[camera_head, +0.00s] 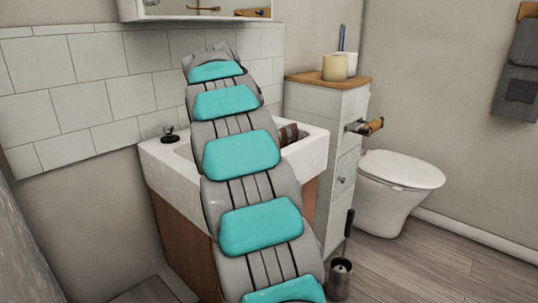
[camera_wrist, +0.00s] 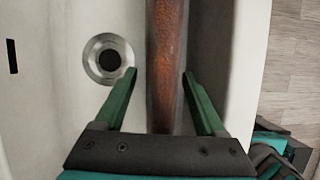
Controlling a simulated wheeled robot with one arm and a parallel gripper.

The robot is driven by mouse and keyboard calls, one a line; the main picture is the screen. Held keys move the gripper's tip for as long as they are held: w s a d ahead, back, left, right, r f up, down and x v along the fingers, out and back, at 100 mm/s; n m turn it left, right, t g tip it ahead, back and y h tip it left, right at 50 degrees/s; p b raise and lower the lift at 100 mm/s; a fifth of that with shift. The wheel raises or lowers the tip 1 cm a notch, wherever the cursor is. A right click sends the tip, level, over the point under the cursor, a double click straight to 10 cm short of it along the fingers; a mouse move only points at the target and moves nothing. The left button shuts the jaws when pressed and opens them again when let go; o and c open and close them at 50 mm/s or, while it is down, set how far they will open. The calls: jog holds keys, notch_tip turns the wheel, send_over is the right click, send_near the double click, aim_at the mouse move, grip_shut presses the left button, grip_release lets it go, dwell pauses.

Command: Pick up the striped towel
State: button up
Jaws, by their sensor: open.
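The towel is a reddish-brown strip (camera_wrist: 167,50) in the wrist view, running down from the top edge over the white basin. In the head view a brown, striped part of it (camera_head: 290,134) shows at the right side of the sink, partly hidden by my arm. My gripper (camera_wrist: 159,73) is open, with one green finger on each side of the strip. The left finger stands a little apart from it; the right one is close to its edge, and I cannot tell if it touches. My gripper is hidden behind my arm in the head view.
The white sink (camera_head: 165,160) sits on a wooden cabinet against a tiled wall. Its drain (camera_wrist: 108,59) lies left of the fingers, and the basin's right wall is close. A narrow cabinet (camera_head: 325,105) with candles, a toilet (camera_head: 400,170) and a brush holder (camera_head: 340,278) stand to the right.

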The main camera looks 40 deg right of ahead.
jog(key=shift+f, duration=0.25)
dwell(0.4)
jog(key=shift+c, duration=0.4)
grip_shut()
